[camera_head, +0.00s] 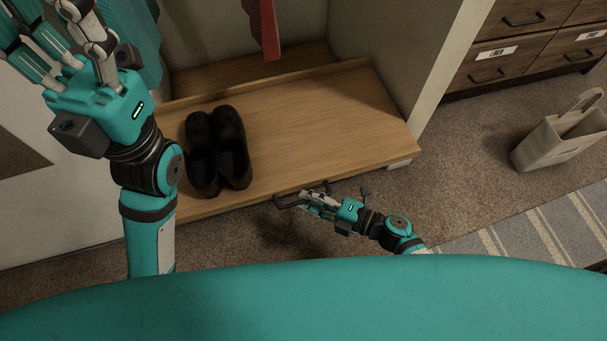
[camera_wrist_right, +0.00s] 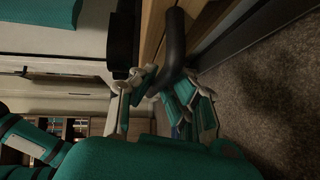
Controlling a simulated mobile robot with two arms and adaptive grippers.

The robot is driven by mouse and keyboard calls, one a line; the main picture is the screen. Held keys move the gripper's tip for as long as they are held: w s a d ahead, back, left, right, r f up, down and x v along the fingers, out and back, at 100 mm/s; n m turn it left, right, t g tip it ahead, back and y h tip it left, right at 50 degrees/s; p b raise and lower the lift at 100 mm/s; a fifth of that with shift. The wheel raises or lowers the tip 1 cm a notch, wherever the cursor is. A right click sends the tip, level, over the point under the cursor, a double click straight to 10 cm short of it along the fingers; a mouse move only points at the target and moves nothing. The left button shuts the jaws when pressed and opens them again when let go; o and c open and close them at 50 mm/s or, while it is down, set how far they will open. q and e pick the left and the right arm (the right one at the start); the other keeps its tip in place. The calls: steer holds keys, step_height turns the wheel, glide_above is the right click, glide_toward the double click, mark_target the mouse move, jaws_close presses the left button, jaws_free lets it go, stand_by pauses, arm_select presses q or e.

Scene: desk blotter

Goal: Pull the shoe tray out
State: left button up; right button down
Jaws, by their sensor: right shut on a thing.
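The shoe tray (camera_head: 320,120) is a wide light-wood board at the bottom of the closet, with a dark bar handle (camera_head: 285,202) on its front edge. A pair of black shoes (camera_head: 218,150) stands on its left part. My right gripper (camera_head: 304,197) is shut on the handle at the front edge. In the right wrist view the black handle (camera_wrist_right: 174,42) runs between the fingers (camera_wrist_right: 165,85). My left gripper (camera_head: 50,40) is raised at the upper left, away from the tray, its fingers spread and empty; some finger parts are cut off by the frame.
A red item (camera_head: 267,30) hangs above the tray's back. A closet wall (camera_head: 405,60) stands at the tray's right. A beige bag (camera_head: 565,135) is on the carpet at the right, near a striped rug (camera_head: 545,225) and a wooden drawer unit (camera_head: 520,50). Carpet before the tray is clear.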

steer(key=shift+s+d+r+p, duration=0.1)
steer(key=shift+s+d+p, duration=0.1)
steer(key=shift+s, duration=0.65)
steer(key=shift+s+d+r+p, duration=0.1)
steer(key=shift+s+d+p, duration=0.1)
steer(key=shift+s, duration=0.65)
steer(key=shift+s+d+r+p, duration=0.1)
steer(key=shift+s+d, duration=0.1)
steer(key=shift+s, duration=0.65)
steer(key=c, duration=1.6)
jaws_free()
steer(key=shift+o, duration=1.1)
steer(key=shift+s+f, duration=0.1)
steer(key=shift+f, duration=0.05)
steer(key=v, duration=1.2)
